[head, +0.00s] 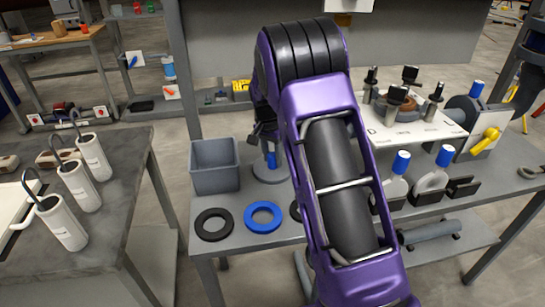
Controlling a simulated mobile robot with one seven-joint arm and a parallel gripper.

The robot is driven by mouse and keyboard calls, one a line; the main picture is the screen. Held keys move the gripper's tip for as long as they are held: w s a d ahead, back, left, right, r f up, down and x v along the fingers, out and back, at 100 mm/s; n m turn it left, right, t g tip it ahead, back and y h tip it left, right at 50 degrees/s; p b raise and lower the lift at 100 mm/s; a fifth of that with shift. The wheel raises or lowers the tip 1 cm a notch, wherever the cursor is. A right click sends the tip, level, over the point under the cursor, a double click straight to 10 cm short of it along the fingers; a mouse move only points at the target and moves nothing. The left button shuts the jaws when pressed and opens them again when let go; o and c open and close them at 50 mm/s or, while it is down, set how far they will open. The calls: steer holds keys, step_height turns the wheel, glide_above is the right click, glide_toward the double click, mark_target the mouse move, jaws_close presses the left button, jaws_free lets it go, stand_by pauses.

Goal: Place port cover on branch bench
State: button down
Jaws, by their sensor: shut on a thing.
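A round grey disc with an upright blue knob, which looks like the port cover (270,172), is at the grey bench (262,238), right of a grey bin. My gripper (266,143) shows only as a small dark part just above the blue knob, partly behind my purple arm. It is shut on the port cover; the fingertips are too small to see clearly. The disc appears level, on or just above the bench top; I cannot tell if it touches. My arm hides the disc's right side and the middle of the bench.
The grey bin (215,166), a black ring (214,224) and a blue ring (263,217) lie left of my arm. Blue-capped bottles (397,180) and a white board (415,127) with fittings stand at right. A left table (105,240) holds white canisters with hooks.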

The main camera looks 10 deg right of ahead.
mark_target(269, 170)
steer(key=shift+c, duration=2.3)
jaws_free()
steer(key=shift+f, duration=0.1)
step_height(269, 170, up, 12)
steer(key=s+a+p, duration=0.1)
steer(key=shift+s+a+p, duration=0.15)
steer(key=shift+p, duration=0.25)
